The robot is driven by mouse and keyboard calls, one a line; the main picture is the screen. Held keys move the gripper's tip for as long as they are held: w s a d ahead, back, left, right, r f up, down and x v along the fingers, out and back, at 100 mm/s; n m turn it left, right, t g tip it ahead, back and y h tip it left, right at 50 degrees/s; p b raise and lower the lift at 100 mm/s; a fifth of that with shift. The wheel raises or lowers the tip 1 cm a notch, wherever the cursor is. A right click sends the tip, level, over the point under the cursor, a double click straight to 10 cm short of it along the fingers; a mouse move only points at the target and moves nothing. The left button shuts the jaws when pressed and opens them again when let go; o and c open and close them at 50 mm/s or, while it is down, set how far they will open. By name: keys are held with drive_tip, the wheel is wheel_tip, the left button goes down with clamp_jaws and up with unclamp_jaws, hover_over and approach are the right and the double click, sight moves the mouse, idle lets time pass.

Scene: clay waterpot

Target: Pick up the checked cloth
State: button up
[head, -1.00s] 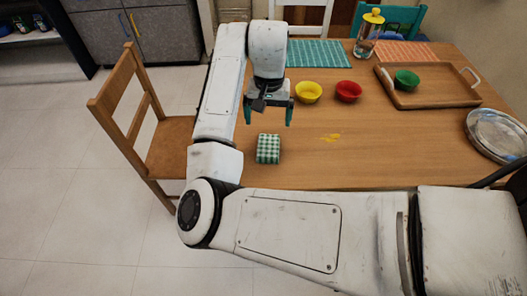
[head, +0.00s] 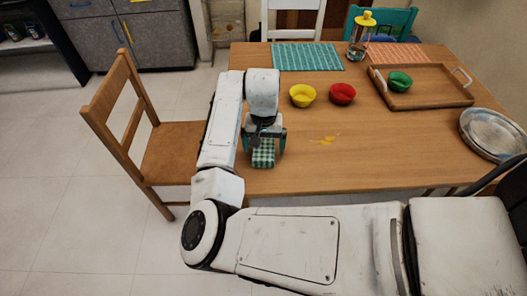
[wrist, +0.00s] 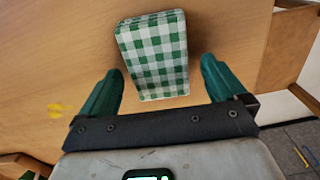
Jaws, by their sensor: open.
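The checked cloth (head: 263,157) is a folded green-and-white block lying on the wooden table near its front left edge. In the wrist view the cloth (wrist: 153,55) shows ahead of the fingertips, roughly between the lines of the two fingers. My gripper (head: 264,146) is above the cloth in the head view, partly hiding it. In the wrist view my gripper (wrist: 158,80) has its two green fingers spread wide with nothing held. The height left between fingertips and cloth is hard to tell.
A yellow bowl (head: 302,96) and a red bowl (head: 342,94) stand behind. A wooden chair (head: 170,150) stands at the table's left.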

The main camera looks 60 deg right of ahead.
drive_tip(key=shift+c, duration=0.2)
drive_tip(key=c, duration=1.1)
drive_tip(key=shift+r, duration=0.1)
drive_tip(key=shift+r, duration=0.55)
drive_tip(key=s+a+r+p, duration=0.2)
drive_tip(key=s+r, duration=0.9)
drive_tip(key=s, duration=0.3)
drive_tip(key=shift+r, duration=0.4)
